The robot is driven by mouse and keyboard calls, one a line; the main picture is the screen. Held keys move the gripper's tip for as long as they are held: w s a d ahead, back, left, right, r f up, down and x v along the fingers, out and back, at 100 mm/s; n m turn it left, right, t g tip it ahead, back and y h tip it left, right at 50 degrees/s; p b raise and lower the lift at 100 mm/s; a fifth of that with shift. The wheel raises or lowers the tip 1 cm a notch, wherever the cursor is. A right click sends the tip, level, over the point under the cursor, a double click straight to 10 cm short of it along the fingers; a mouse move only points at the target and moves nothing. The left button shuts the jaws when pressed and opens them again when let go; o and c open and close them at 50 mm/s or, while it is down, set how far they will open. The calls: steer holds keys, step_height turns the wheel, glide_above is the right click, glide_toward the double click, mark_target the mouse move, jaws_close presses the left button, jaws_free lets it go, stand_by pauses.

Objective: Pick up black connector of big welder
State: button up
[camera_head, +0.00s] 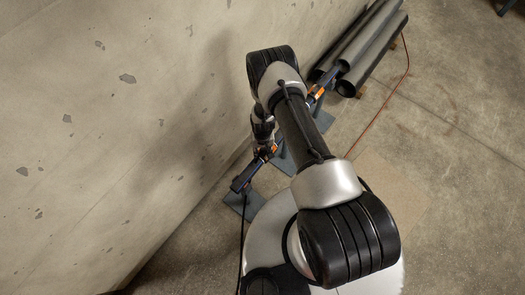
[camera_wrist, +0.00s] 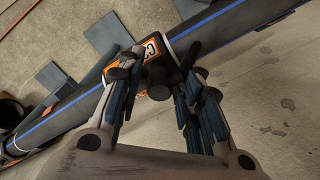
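In the wrist view a black and orange welder (camera_wrist: 151,48) with white lettering sits around a dark pipe with a blue stripe (camera_wrist: 225,22). A short black part, seemingly its connector (camera_wrist: 160,91), sticks out from it towards my camera. My gripper (camera_wrist: 160,78) has its two fingers spread to either side of this part, close to the welder. A gap shows between the fingers, and whether either touches the part is unclear. In the head view an orange and black welder (camera_head: 266,152) sits low by the wall, with my gripper over it and mostly hidden by my arm.
The concrete wall (camera_head: 110,100) runs close along the left. A second orange-marked welder (camera_head: 315,94) sits farther along the pipe. Large dark pipes (camera_head: 372,45) lie stacked at the back. A thin orange cable (camera_head: 398,82) crosses the floor, which is open to the right.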

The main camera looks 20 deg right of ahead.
jaws_close()
steer(key=shift+r, duration=0.15)
